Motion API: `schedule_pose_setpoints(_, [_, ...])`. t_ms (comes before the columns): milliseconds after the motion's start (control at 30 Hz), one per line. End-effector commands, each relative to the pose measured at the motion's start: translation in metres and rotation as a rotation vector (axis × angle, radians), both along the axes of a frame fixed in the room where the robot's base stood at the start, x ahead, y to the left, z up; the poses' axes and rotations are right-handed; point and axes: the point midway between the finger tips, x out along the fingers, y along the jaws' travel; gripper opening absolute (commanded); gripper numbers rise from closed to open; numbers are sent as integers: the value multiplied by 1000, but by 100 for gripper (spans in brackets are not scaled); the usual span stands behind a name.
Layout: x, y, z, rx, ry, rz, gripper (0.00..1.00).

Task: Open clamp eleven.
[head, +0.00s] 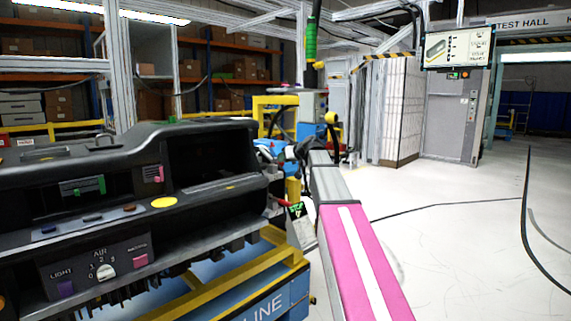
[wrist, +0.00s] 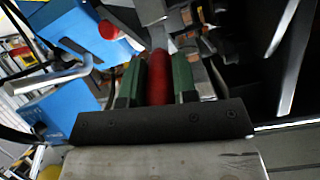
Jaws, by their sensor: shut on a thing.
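The clamp has a red handle (wrist: 159,82), seen in the wrist view between the two green fingers of my gripper (wrist: 157,72). The fingers are shut on the handle, one on each side. The handle joins a grey metal part (wrist: 157,37) beyond the fingertips. In the head view a bit of red handle (head: 281,202) shows at the right end of the dashboard module (head: 215,234), by the end of my arm. The clamp's number cannot be read, and its base is mostly hidden.
A red round knob (wrist: 108,29) and a blue body (wrist: 85,32) are close to the left of the fingers in the wrist view. The dashboard rests on a yellow and blue stand (head: 262,304). Open floor (head: 470,230) lies to the right.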

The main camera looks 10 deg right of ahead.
Motion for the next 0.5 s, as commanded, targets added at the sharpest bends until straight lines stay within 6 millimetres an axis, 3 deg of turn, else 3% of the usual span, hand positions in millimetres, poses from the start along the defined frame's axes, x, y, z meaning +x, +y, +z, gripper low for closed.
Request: schedule_pose_setpoints(500, [24, 15, 34, -285, 389, 0, 0])
